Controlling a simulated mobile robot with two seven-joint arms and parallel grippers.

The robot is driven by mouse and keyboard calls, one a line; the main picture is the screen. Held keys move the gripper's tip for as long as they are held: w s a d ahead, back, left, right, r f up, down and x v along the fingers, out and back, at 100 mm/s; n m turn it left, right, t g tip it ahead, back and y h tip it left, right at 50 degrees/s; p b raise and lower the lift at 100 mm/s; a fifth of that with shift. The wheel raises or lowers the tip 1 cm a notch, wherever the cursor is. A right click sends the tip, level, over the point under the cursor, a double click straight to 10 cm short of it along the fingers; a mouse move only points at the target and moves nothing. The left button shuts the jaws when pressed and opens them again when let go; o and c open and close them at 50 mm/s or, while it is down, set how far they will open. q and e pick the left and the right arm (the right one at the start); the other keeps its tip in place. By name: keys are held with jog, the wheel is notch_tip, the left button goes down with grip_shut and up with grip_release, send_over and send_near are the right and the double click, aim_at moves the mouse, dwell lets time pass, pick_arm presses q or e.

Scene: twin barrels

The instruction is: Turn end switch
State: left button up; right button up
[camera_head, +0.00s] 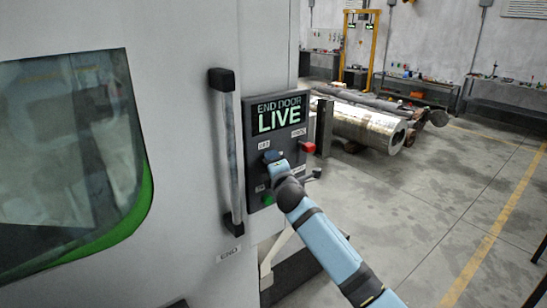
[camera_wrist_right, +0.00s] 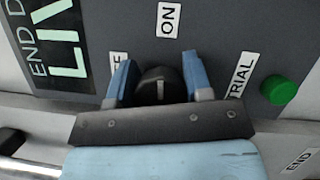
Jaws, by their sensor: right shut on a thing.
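The end switch is a black knob (camera_wrist_right: 157,86) with a white line, on the dark control panel (camera_head: 248,147). My right gripper (camera_wrist_right: 160,76) is shut on the knob, one blue finger on each side, in the right wrist view. The white line runs upright there, toward the ON label (camera_wrist_right: 168,19). The OFF label is partly hidden by a finger, and the TRIAL label (camera_wrist_right: 240,76) is to the right. In the head view my right gripper (camera_head: 272,158) is at the panel and hides most of the knob. The panel's display (camera_head: 279,114) reads END DOOR LIVE. My left gripper is not in view.
A green button (camera_wrist_right: 280,89) is near TRIAL. A red knob (camera_head: 307,147) sticks out at the panel's right edge. A vertical door handle (camera_head: 230,150) stands left of the panel. Metal cylinders (camera_head: 365,127) lie behind, and the floor to the right is open.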

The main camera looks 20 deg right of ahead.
jog(key=shift+m+p, duration=0.35)
jog(key=shift+m, duration=0.15)
jog(key=shift+f, duration=0.15)
jog(key=o, duration=0.9)
